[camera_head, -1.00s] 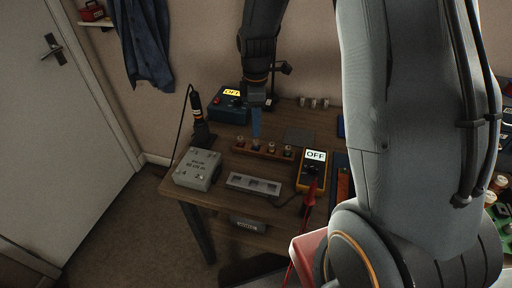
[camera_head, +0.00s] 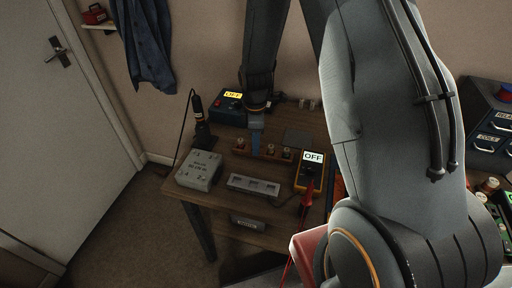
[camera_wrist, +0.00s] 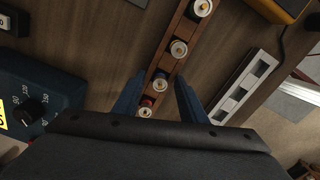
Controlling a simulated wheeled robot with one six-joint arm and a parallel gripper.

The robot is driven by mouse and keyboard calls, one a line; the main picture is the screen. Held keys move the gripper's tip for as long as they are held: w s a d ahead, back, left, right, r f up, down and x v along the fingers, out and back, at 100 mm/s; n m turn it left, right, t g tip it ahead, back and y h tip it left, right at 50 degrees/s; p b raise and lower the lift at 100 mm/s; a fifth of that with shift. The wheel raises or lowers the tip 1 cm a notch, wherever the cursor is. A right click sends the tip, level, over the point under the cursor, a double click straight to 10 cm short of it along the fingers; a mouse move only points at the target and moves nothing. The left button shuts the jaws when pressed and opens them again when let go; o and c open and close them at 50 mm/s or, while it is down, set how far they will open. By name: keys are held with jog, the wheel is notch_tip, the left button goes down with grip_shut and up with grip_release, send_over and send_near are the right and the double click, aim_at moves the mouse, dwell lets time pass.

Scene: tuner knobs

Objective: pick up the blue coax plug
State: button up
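A wooden rack (camera_wrist: 168,62) holds several coax plugs in a row with pale round tops. The plug with a blue band (camera_wrist: 159,84) is between the fingertips of my gripper (camera_wrist: 159,77) in the wrist view, apart from both fingers. A plug with a red band (camera_wrist: 146,106) is beside it, closer to my palm. In the head view my gripper (camera_head: 256,142) points down at the rack (camera_head: 276,158), and its fingers hide part of the row. My gripper is open; the fingertip height against the plug is hard to tell.
A multimeter reading OFF (camera_head: 312,172), a grey slotted block (camera_head: 253,186), a grey box (camera_head: 199,170) and a soldering iron in its stand (camera_head: 200,125) surround the rack. A blue box with a dial (camera_wrist: 35,100) is at left in the wrist view.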

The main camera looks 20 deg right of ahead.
grip_shut()
jog(key=shift+r, duration=0.15)
